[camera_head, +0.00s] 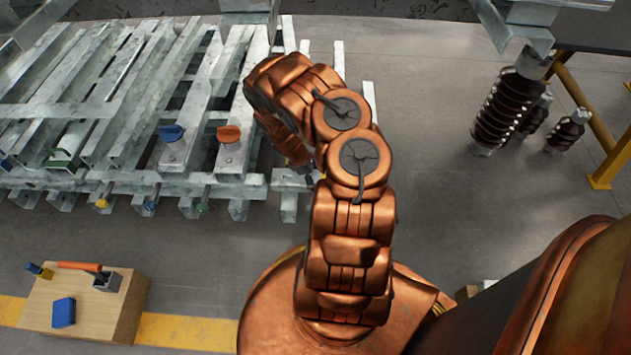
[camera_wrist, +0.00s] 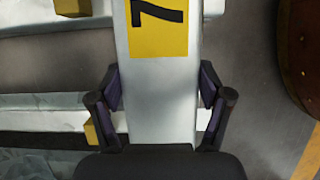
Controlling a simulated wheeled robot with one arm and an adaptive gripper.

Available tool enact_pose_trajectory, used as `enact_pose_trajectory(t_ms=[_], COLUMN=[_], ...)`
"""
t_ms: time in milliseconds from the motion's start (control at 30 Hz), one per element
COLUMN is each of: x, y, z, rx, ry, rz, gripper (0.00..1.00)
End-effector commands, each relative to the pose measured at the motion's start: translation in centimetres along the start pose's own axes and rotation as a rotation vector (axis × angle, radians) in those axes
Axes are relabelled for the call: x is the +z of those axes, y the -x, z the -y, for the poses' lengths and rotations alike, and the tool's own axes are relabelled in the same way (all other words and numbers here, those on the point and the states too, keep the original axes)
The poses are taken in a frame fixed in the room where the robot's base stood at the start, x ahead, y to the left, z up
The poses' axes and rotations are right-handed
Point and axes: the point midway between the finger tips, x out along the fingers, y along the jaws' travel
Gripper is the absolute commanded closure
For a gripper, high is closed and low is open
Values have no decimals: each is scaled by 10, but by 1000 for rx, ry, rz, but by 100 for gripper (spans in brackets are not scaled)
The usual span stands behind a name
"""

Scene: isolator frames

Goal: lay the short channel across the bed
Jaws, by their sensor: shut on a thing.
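My gripper (camera_wrist: 160,92) is shut on a grey metal channel (camera_wrist: 160,120), with one dark finger against each side. The channel carries a yellow label (camera_wrist: 158,32) with a black 7 and runs away from the gripper up the wrist view. Its far end is out of frame. In the head view my arm mostly hides the gripper and the channel. The bed (camera_head: 125,181) of galvanised channels, several laid side by side over cross members, fills the upper left. I cannot tell whether the held channel touches it.
A wooden box (camera_head: 95,325) with tools is at lower left. Brown ribbed insulators (camera_head: 508,108) stand at upper right, near a yellow frame (camera_head: 600,182). The floor between is clear.

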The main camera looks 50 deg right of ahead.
Motion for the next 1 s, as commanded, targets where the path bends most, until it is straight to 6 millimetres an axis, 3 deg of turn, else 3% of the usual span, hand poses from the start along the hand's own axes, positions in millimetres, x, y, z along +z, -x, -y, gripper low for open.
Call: enact_pose_trajectory(t_ms=[367, 1000], x=[-14, -16], y=[-31, -38], z=[-1, -1], rx=[1, 2], ry=[0, 0], rz=[-3, -1], gripper=[92, 92])
